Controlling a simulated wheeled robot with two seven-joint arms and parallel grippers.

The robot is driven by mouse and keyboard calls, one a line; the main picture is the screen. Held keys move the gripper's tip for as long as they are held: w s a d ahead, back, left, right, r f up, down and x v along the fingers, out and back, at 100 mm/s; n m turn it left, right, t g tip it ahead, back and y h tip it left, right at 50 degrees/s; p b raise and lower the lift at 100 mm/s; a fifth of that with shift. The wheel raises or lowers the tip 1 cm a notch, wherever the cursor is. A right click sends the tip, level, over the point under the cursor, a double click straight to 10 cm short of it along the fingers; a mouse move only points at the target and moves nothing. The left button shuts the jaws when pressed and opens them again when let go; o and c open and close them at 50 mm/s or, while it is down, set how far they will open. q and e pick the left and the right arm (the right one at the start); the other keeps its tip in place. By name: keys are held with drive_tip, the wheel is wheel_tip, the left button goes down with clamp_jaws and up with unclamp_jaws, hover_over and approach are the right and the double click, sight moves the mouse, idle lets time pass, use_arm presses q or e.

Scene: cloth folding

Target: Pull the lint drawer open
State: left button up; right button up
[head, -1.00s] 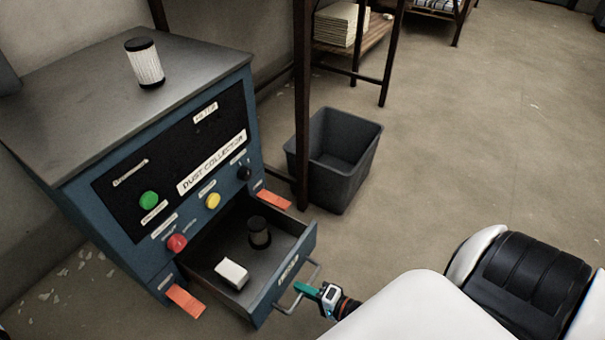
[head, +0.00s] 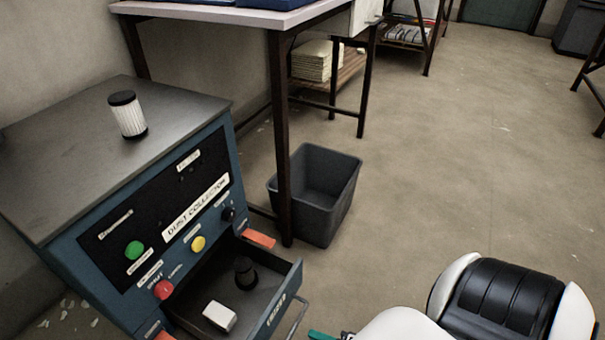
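The lint drawer (head: 283,312) stands pulled out from the lower front of the blue dust collector (head: 72,262). A dark cylindrical filter (head: 246,274) and a white block (head: 219,317) lie inside it. The drawer's metal bar handle (head: 299,318) is at its front, partly cut off by the bottom edge. One gripper, with a green part (head: 322,335), shows only as a sliver at the bottom edge, just right of the handle; its fingers are mostly out of frame. I cannot tell whether it touches the handle. My other gripper is not in view.
A white pleated filter (head: 128,116) stands on top of the collector. Orange tabs (head: 258,238) flank the drawer. A grey bin (head: 318,194) stands beside a table leg (head: 280,140). The floor to the right is open.

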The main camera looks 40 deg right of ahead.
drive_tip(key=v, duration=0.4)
drive_tip(key=shift+p, duration=0.35)
